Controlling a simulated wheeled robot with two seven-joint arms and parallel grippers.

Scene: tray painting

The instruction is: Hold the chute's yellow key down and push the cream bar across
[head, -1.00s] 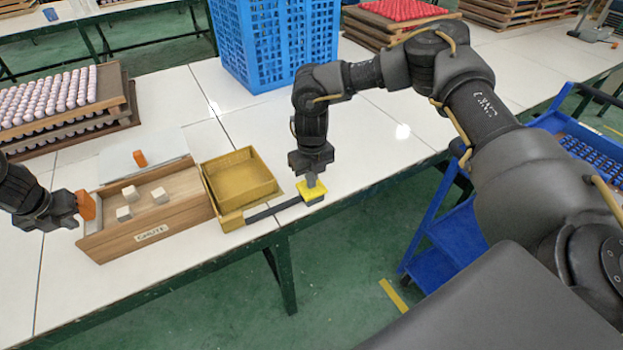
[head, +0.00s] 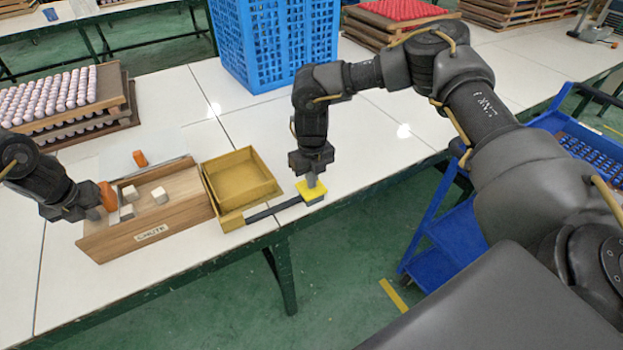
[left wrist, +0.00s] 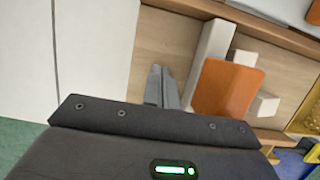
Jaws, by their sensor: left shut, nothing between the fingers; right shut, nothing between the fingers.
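The wooden chute (head: 180,222) lies on the white table. The cream bar (left wrist: 212,45) stands across its floor, with an orange pad (head: 108,196) on its near side; the pad also shows in the left wrist view (left wrist: 228,88). Pale cubes (head: 160,195) lie on the chute floor right of the bar, some close to it. My left gripper (head: 95,213) is shut and empty, just left of the pad and bar; contact is unclear. My right gripper (head: 311,182) is shut, pointing down with its tips on the yellow key (head: 312,195).
A yellow tray (head: 240,178) sits at the chute's right end, and a dark lever (head: 273,208) runs from it to the key. Another orange block (head: 140,158) lies behind the chute. A blue crate (head: 275,45) and a stacked egg-like tray (head: 60,110) stand further back.

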